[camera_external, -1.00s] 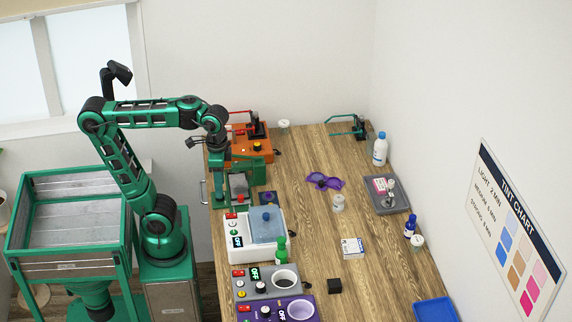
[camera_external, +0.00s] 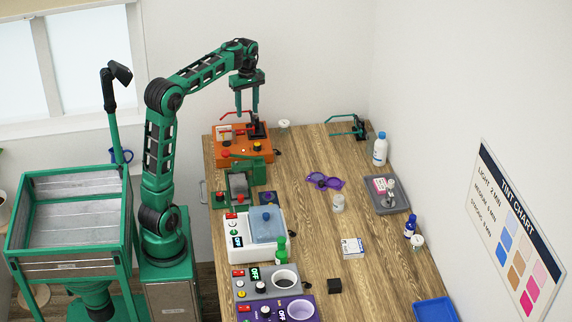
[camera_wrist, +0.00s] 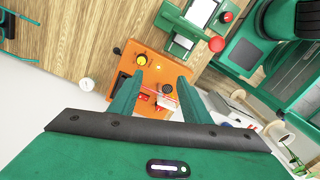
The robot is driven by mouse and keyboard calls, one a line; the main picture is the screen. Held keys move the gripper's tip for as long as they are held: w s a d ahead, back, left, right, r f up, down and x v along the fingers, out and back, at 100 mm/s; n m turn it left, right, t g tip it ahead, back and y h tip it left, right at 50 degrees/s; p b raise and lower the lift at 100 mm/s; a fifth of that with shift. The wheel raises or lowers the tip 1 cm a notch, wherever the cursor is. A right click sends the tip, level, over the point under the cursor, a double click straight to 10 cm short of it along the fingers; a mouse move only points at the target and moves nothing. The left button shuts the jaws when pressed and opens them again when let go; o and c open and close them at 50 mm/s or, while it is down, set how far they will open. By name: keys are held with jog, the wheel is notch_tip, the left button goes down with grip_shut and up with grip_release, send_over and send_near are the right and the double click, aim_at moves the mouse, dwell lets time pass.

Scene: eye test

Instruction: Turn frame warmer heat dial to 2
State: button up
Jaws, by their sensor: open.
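An orange device (camera_external: 236,158) stands at the far left end of the wooden table; it seems to be the frame warmer, though I read no label. Its yellow dial (camera_external: 257,146) sits near its right front, and a red button is at its left. The wrist view shows the orange top (camera_wrist: 152,66), the yellow dial (camera_wrist: 141,60) and a black round part (camera_wrist: 167,89). My gripper (camera_external: 248,114) is open and empty, pointing down above the rear of the device, apart from the dial. In the wrist view its fingers (camera_wrist: 160,78) frame the device. I cannot read dial marks.
A green machine (camera_external: 238,184) stands just in front of the orange device. A white unit with a blue lid (camera_external: 240,252) and a grey unit with a round well (camera_external: 261,292) are nearer. A white jar (camera_external: 284,125) is right of the device.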

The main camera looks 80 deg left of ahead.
jog(key=s+a+f+n, duration=0.1)
jog(key=s+a+n, duration=0.3)
jog(key=a, duration=0.4)
jog(key=s+a+f+n, duration=0.2)
jog(key=s+a+n, duration=0.25)
jog(key=a, duration=0.45)
jog(key=m, duration=0.1)
send_near(224, 129)
jog(key=f, duration=0.8)
jog(key=shift+s+d+f, duration=0.1)
jog(key=shift+d, duration=0.2)
jog(key=c, duration=1.1)
